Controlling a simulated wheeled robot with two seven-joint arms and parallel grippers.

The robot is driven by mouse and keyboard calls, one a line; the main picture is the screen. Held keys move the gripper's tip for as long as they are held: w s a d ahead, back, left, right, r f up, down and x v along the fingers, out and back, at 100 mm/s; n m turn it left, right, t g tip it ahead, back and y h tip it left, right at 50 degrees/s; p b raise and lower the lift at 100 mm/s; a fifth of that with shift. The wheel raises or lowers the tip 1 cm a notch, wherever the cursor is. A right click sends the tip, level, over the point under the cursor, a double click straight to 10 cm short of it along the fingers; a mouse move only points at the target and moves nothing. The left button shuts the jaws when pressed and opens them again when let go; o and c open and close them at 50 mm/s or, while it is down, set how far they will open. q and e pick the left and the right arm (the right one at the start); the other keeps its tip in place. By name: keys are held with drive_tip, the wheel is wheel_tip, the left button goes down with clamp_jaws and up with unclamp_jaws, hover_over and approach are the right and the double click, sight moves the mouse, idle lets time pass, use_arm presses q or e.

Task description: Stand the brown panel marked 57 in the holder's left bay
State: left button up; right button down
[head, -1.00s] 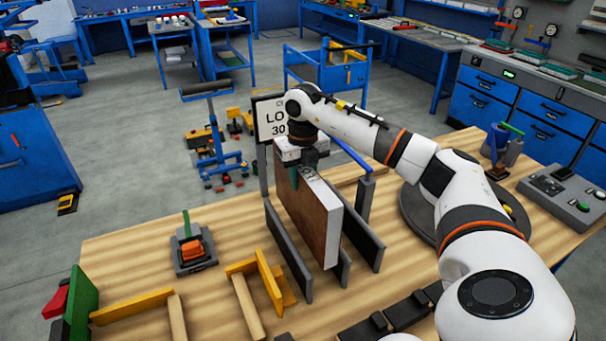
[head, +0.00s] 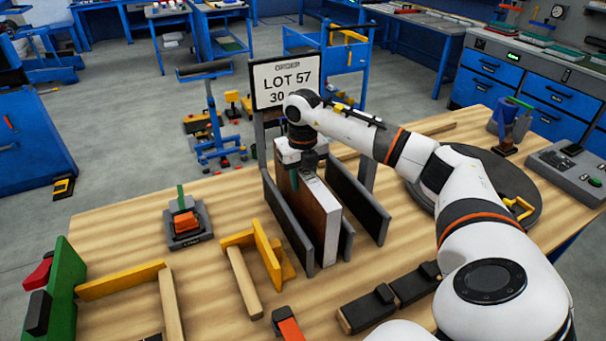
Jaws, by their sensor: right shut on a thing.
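The brown panel (head: 318,218) stands upright with a pale front edge. It is between the left dark plate (head: 287,232) and the middle dark plate (head: 347,240) of the holder, in the left bay. Its lower end is close to the tabletop; I cannot tell whether it touches. My right gripper (head: 303,172) is shut on the panel's top edge. No marking on the panel is readable. The bay between the middle plate and the right dark plate (head: 360,205) is empty. My left gripper is out of view.
An order sign (head: 287,84) reading LOT 57 stands behind the holder. A yellow and wooden fixture (head: 255,255) is left of it. Black blocks (head: 385,300) lie in front and a dark turntable (head: 485,190) is at right.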

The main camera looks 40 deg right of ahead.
drive_tip(key=shift+f, duration=0.2)
drive_tip(key=c, duration=0.8)
unclamp_jaws()
drive_tip(key=shift+c, duration=0.2)
drive_tip(key=shift+r, duration=0.4)
wheel_tip(320, 180, up, 11)
drive_tip(key=shift+r+b, duration=0.15)
drive_tip(key=shift+b, duration=0.75)
